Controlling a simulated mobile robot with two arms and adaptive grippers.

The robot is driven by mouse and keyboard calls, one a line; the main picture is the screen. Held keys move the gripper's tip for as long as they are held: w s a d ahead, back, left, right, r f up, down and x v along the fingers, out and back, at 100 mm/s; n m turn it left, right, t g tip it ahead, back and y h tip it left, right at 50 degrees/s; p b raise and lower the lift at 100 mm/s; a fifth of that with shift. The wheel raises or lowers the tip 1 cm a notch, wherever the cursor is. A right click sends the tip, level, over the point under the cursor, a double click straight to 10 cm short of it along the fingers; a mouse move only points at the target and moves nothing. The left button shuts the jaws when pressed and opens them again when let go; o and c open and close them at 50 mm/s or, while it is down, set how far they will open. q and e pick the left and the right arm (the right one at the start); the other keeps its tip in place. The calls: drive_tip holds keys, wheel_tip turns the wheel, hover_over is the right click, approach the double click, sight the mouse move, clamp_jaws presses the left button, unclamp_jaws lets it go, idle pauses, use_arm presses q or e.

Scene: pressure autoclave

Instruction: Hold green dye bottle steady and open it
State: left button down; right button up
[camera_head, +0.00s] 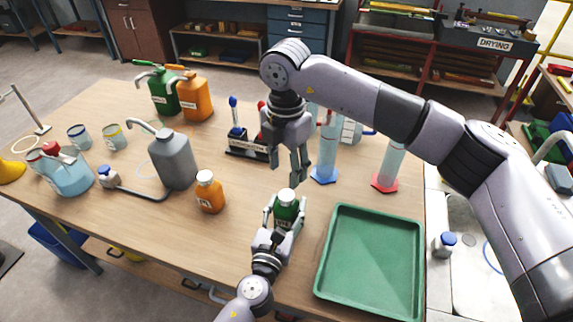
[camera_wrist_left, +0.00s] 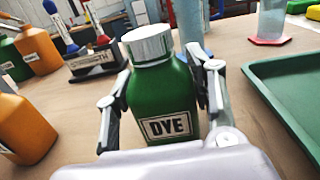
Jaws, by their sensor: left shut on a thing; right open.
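The green dye bottle (camera_head: 286,208) stands upright on the table, left of the green tray. Its silver-white cap (camera_wrist_left: 147,43) is on, and its DYE label (camera_wrist_left: 168,127) faces the left wrist camera. My left gripper (camera_head: 285,214) is shut around the bottle's body, one finger on each side; it also shows in the left wrist view (camera_wrist_left: 160,95). My right gripper (camera_head: 295,168) is open and empty, pointing down just above the cap and apart from it. The right gripper does not show clearly in the left wrist view.
An orange bottle (camera_head: 209,192) stands to the left, with a grey jug (camera_head: 171,160) beyond it. Measuring cylinders (camera_head: 326,150) stand behind. The green tray (camera_head: 418,262) lies empty at right. A labelled rack (camera_head: 236,149) sits behind the right gripper. Bare table lies left of the left gripper.

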sight(287, 195)
drive_tip(key=m, duration=0.8)
drive_tip(key=shift+m, duration=0.3)
drive_tip(key=shift+f, duration=4.05)
